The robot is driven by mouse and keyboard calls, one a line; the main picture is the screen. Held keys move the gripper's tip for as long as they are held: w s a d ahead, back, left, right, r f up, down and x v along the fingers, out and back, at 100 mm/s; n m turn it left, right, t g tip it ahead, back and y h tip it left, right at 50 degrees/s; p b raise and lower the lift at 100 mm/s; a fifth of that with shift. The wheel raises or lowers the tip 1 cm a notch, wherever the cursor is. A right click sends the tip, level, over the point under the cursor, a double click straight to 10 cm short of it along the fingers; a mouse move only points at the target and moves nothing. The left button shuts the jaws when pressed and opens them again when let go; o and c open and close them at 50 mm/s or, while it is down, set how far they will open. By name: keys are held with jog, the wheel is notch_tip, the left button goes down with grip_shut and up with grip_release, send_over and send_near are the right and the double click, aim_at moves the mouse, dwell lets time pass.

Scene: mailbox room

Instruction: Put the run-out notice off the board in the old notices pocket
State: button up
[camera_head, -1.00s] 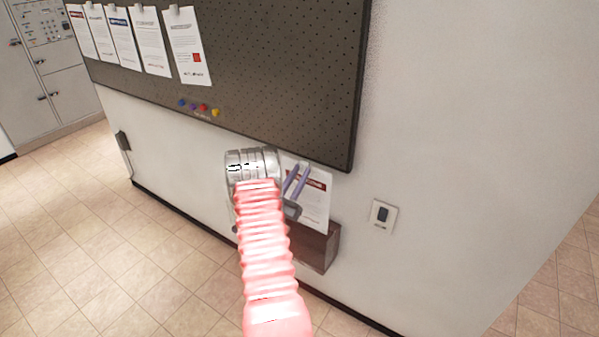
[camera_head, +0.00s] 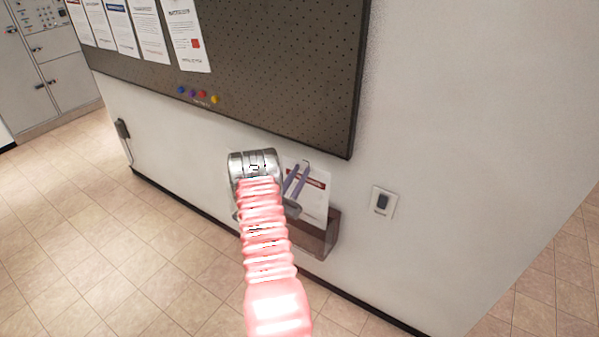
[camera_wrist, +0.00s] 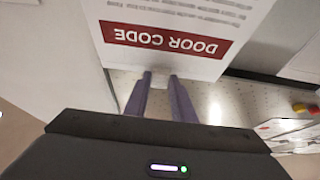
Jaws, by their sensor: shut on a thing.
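My gripper (camera_head: 299,179) is shut on the top edge of a white notice (camera_head: 316,199) with a dark red band. In the wrist view my gripper's purple fingers (camera_wrist: 160,84) meet at the edge of the notice (camera_wrist: 220,12), whose band reads "DOOR CODE" upside down. The brown pocket (camera_head: 327,236) is fixed low on the wall. The notice hangs at the pocket, its lower end overlapping the pocket's opening; I cannot tell how deep it sits inside. The dark pegboard (camera_head: 280,70) is above, with several notices still clipped at its left.
Several coloured pins (camera_head: 200,95) sit on the board's lower edge. A light switch (camera_head: 383,202) is on the wall to the right of the pocket. Grey lockers (camera_head: 60,80) stand at the far left. The tiled floor (camera_head: 120,270) is clear.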

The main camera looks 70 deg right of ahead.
jog(key=shift+f, duration=0.95)
jog(key=o, duration=1.1)
jog(key=v, duration=0.7)
jog(key=shift+a+f, duration=0.15)
jog(key=shift+a, duration=0.15)
dwell(0.4)
